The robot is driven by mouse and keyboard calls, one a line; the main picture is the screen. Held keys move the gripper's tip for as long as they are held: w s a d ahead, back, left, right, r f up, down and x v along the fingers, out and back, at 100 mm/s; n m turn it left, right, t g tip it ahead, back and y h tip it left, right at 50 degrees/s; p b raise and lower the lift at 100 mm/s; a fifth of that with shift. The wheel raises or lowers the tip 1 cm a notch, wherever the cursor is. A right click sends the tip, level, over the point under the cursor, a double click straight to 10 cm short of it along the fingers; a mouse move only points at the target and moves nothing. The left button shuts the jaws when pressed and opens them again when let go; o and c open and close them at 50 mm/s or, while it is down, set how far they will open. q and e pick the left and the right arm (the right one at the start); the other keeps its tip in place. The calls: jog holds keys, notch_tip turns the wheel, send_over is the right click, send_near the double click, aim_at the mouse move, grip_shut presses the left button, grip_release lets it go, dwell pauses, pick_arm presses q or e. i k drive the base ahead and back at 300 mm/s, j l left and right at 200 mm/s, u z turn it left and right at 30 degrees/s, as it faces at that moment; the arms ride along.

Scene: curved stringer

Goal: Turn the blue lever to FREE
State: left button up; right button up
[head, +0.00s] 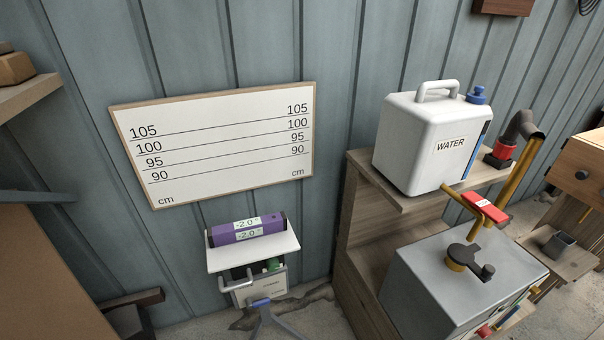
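A small blue part (261,302) sits at the top of a grey stand (270,322) at the bottom of the head view. It may be the blue lever, but it is too small to tell its position, and I can read no FREE mark. Above it is a white platform (226,262), which carries a purple level (246,229) with displays reading about -2.0°. Below the platform are a grey handle (250,280) and a green part (273,265). Neither of my grippers is in view.
A board marked in cm (220,145) hangs on the ribbed wall. At right, a white WATER container (425,150) stands on a wooden shelf (400,200). In front is a grey metal box (430,290) with a red-handled yellow pipe (483,207). Brown furniture (45,270) blocks the left.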

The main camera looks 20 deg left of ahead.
aim_at(250, 304)
jog(key=u, duration=0.9)
